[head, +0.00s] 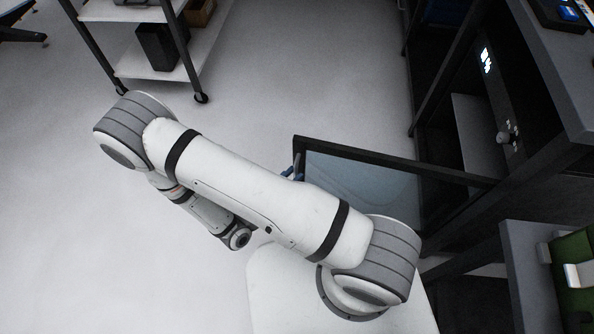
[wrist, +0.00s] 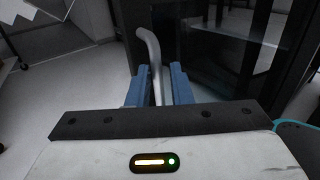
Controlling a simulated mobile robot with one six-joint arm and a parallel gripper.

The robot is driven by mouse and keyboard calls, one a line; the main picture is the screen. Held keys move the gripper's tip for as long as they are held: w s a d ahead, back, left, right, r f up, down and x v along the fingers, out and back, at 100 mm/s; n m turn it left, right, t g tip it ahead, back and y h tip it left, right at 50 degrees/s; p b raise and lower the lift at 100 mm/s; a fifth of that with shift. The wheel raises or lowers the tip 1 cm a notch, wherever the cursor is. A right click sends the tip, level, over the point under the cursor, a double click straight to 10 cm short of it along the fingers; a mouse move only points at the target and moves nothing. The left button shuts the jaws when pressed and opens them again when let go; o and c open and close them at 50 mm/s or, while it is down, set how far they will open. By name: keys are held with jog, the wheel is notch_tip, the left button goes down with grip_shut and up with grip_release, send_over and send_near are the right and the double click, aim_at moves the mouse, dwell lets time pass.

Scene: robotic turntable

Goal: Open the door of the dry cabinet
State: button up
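The dry cabinet (head: 484,150) stands at the right of the head view. Its door (head: 365,181), a clear pane in a black frame, is swung out from the cabinet front and stands wide open. A curved grey door handle (wrist: 148,43) shows in the wrist view. My gripper (wrist: 158,88) has blue fingers on both sides of the handle and appears shut on it. In the head view, my gripper (head: 293,171) shows only as a small blue part at the door's outer edge.
A wheeled shelf cart (head: 165,65) stands at the top left. The pale floor (head: 290,60) between cart and cabinet is clear.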

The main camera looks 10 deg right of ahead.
jog(key=shift+p+v, duration=0.45)
jog(key=shift+v, duration=2.3)
jog(key=shift+d, duration=0.1)
